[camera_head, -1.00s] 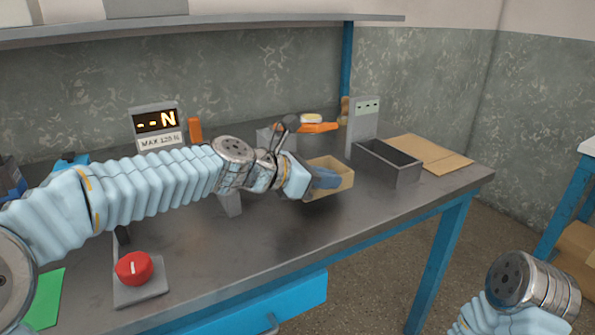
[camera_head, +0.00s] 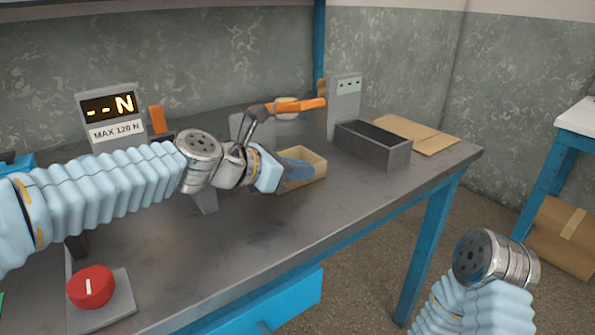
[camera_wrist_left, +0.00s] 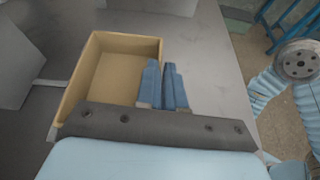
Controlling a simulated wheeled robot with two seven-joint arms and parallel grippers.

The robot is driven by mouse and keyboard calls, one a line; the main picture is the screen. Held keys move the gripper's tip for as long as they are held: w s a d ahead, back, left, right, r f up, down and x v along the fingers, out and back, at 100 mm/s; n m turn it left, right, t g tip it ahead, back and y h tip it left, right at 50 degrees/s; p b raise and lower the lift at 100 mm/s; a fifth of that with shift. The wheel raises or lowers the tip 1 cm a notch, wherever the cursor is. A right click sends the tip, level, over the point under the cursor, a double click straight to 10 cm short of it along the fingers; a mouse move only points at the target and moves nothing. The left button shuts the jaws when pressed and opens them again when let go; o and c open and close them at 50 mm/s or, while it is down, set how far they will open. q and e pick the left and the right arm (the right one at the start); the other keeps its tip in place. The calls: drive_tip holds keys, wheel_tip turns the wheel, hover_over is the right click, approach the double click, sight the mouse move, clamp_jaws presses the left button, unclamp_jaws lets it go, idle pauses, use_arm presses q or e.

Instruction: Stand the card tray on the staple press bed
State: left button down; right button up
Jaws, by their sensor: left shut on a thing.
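The card tray (camera_head: 312,169) is an open tan box at the middle of the bench in the head view. It also shows upright at the left of the left wrist view (camera_wrist_left: 112,65), empty inside. My left gripper (camera_head: 297,172) has blue fingers shut on the tray's side wall, and the fingers show in the wrist view (camera_wrist_left: 163,88). I cannot tell if the tray touches the bench. Behind my wrist stands a grey device with an orange lever (camera_head: 285,106), perhaps the staple press; my arm partly hides it, and its bed is not clear. My right gripper is out of view.
A grey open bin (camera_head: 375,148) stands right of the tray, by a grey upright panel (camera_head: 345,103). Flat cardboard (camera_head: 418,135) lies beyond. A force display (camera_head: 112,115) and a red knob (camera_head: 91,286) are at left. The bench front (camera_head: 270,245) is clear.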

use_arm(q)
drive_tip(key=c, duration=1.3)
unclamp_jaws()
drive_tip(key=shift+o, duration=0.2)
drive_tip(key=v, duration=1.2)
drive_tip(key=shift+r, duration=0.1)
